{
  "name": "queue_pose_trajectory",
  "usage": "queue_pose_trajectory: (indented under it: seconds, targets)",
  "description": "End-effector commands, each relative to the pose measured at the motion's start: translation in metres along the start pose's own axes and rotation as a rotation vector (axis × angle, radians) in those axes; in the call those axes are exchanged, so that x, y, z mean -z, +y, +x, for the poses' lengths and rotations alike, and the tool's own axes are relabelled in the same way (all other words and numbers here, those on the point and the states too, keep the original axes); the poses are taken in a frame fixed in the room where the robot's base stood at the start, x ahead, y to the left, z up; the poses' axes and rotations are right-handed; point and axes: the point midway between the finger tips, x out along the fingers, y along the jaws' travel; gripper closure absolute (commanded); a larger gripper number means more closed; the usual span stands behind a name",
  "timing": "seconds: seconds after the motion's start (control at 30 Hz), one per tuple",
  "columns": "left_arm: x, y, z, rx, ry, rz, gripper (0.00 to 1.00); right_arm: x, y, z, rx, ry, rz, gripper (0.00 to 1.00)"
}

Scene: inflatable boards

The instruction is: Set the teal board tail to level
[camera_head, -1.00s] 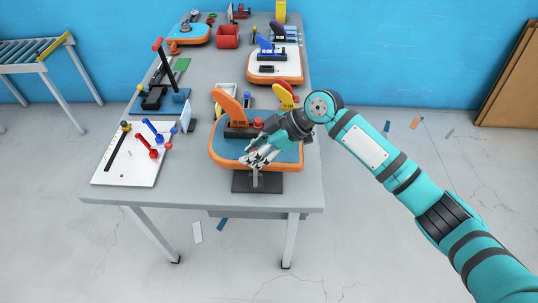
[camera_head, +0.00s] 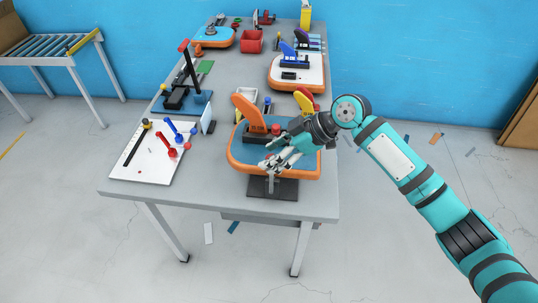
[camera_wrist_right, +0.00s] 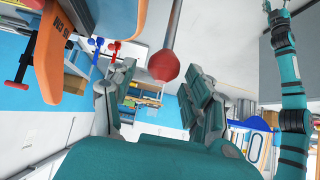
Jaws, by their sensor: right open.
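The nearest board (camera_head: 240,161) has a blue-teal deck and an orange rim, and lies at the front of the table. An orange fin (camera_head: 247,112) stands up from its dark mount; the fin also shows at the left of the right wrist view (camera_wrist_right: 48,58). A dark stand plate (camera_head: 284,190) shows under the board's front edge. My right gripper (camera_head: 268,166) is over the board's front edge, open. In the right wrist view, a red ball knob (camera_wrist_right: 163,66) on a grey rod appears between its spread fingers; contact cannot be told. My left gripper is out of view.
A white panel (camera_head: 128,170) with red and blue levers lies to the left. A black stand with a red-tipped lever (camera_head: 190,68) is behind it. A white-decked board (camera_head: 310,75), another blue-decked board (camera_head: 228,41) and a red bin (camera_head: 251,42) are farther back.

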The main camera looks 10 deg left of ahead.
Motion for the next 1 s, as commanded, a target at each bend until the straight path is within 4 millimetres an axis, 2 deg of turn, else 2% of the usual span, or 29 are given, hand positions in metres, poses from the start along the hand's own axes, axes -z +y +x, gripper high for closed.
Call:
queue_pose_trajectory:
  seconds: [0.3,0.5,0.67,1.0]
  targets:
    - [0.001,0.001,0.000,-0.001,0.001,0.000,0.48,0.000,0.001,-0.069,-0.006,0.000,-0.001,0.48]
    - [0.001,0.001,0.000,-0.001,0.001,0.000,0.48,0.001,0.001,-0.097,-0.005,0.001,-0.002,0.48]
    - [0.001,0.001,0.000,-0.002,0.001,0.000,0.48,0.001,0.000,-0.105,-0.003,0.002,-0.001,0.48]
    - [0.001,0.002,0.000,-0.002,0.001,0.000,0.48,0.001,0.000,-0.105,-0.003,0.002,-0.001,0.48]
